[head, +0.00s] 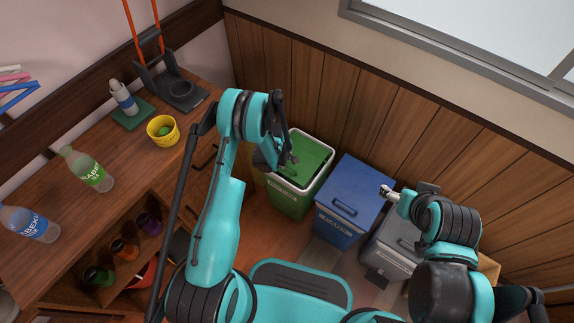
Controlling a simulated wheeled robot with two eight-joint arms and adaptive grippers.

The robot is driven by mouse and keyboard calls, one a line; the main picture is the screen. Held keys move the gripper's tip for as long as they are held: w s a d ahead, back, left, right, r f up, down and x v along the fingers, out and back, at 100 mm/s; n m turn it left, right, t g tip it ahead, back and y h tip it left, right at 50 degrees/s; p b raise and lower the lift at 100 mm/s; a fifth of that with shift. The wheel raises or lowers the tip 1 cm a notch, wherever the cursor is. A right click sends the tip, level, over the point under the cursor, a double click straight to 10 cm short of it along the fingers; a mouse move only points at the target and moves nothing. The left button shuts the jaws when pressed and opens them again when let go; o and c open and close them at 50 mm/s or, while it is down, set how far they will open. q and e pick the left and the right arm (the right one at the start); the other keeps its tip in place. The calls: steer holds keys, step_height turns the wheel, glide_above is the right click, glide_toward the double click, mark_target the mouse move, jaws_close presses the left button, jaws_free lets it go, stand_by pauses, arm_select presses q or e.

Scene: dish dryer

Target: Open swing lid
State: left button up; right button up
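A green bin (287,198) with a white rim stands against the wooden wall, with a green lid panel (312,153) inside the rim. The panel's exact tilt is unclear. My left gripper (288,160) is over the left part of this bin, close to the lid. My arm hides part of the bin's left side. Whether the gripper touches the lid, or is open or shut, cannot be made out. My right gripper (386,191) hovers by the right edge of the blue bin, holding nothing visible; its fingers are too small to judge.
The blue bin (349,190) with a handled lid stands right of the green bin. A grey bin (392,246) is farther right, partly behind my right arm. At left, a wooden counter (60,245) holds bottles, a yellow cup (163,131) and a dark stand (180,93).

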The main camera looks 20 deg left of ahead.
arm_select(q)
steer(key=shift+w+d+f+b, duration=0.1)
steer(key=shift+w+f+b, duration=0.1)
steer(key=shift+f, duration=0.55)
steer(key=shift+w+f+b, duration=0.1)
steer(key=shift+f+b, duration=0.1)
steer(key=shift+f, duration=0.5)
jaws_close()
steer(key=shift+r, duration=0.15)
